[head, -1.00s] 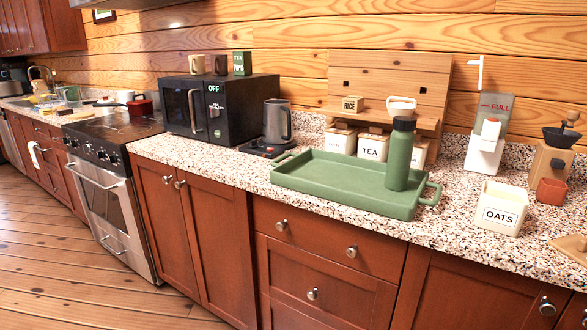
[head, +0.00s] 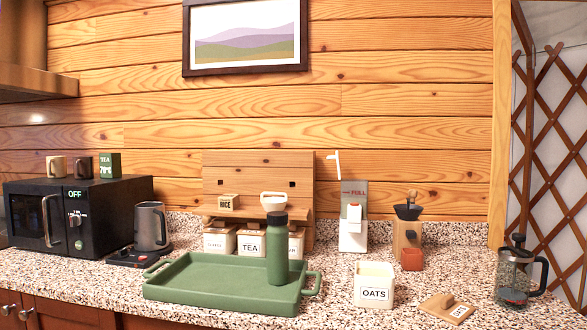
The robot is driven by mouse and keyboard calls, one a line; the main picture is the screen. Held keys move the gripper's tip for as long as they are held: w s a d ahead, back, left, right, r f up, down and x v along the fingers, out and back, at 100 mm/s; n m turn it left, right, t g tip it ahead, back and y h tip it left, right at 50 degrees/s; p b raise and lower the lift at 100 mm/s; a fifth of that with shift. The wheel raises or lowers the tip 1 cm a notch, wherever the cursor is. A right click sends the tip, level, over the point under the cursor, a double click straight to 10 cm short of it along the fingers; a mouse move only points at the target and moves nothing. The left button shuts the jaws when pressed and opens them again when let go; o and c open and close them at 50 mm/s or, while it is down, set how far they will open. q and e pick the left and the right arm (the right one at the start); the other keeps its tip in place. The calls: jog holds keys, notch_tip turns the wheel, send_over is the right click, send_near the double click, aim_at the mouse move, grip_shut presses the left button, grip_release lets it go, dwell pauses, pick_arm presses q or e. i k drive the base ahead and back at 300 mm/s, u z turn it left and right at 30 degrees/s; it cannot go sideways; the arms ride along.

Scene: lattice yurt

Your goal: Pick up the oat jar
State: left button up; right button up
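The oat jar (head: 374,285) is a square cream container with a label reading OATS. It stands upright on the speckled counter, to the right of the green tray, and its top looks open. A wooden lid (head: 447,307) with a label lies flat on the counter to the right of the jar. Neither of my grippers is in the head view.
The green tray (head: 190,291) holds a green bottle (head: 277,250). Behind the jar stand a white dispenser (head: 353,233) and a wooden grinder (head: 407,236) with a small terracotta cup (head: 411,259). A French press (head: 514,273) stands far right. Counter in front of the jar is narrow.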

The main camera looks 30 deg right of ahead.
aim_at(374, 281)
jog(key=u, duration=1.35)
jog(key=i, duration=1.4)
jog(key=z, duration=3.25)
